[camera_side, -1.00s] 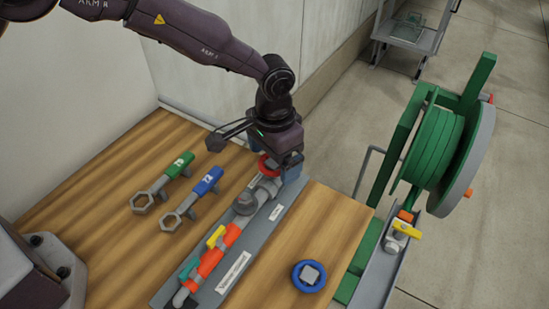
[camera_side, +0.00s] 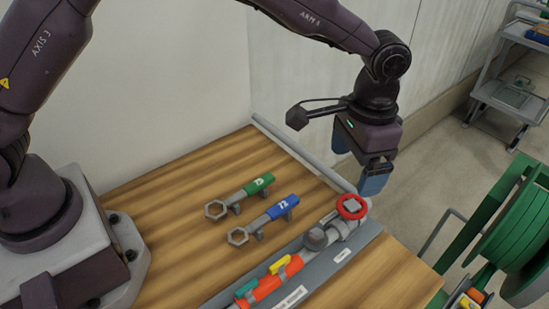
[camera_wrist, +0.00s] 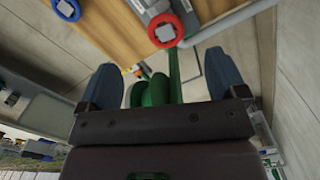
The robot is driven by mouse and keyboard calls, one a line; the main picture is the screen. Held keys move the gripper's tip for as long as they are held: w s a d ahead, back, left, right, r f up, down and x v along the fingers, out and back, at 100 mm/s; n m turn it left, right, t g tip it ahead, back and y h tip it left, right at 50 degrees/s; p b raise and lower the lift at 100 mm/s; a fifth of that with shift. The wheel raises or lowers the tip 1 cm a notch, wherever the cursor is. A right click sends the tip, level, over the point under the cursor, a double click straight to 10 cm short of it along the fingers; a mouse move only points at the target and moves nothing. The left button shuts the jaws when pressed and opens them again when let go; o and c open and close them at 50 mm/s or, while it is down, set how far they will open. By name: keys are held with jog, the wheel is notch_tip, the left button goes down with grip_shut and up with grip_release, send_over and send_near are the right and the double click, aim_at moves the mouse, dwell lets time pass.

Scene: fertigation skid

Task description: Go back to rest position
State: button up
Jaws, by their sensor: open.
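My gripper (camera_side: 358,166) hangs in the air above the far end of the bench, its blue fingers apart with nothing between them. It also shows in the wrist view (camera_wrist: 162,80). The red handwheel (camera_side: 352,207) with a grey square centre sits on the grey valve at the far end of the pipe assembly. My gripper is above it and apart from it. In the wrist view the red wheel (camera_wrist: 166,29) lies just beyond the open fingers.
A green-handled wrench (camera_side: 240,197) and a blue-handled wrench (camera_side: 264,219) rest on the wooden bench (camera_side: 180,255). The pipe has yellow (camera_side: 280,264) and teal (camera_side: 246,289) levers. A green hose reel (camera_side: 505,230) stands at right. A blue wheel (camera_wrist: 66,9) shows in the wrist view.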

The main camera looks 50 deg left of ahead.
jog(key=s+a+r+n+t, duration=0.2)
jog(key=s+a+r+t, duration=0.1)
jog(key=s+a+r, duration=0.5)
jog(key=s+a+r+n+t, duration=0.2)
jog(key=s+a+r, duration=0.6)
jog(key=s+a, duration=0.7)
jog(key=shift+a+r+n+t, duration=0.15)
jog(key=shift+a+n+t, duration=0.15)
jog(key=shift+n+t, duration=0.15)
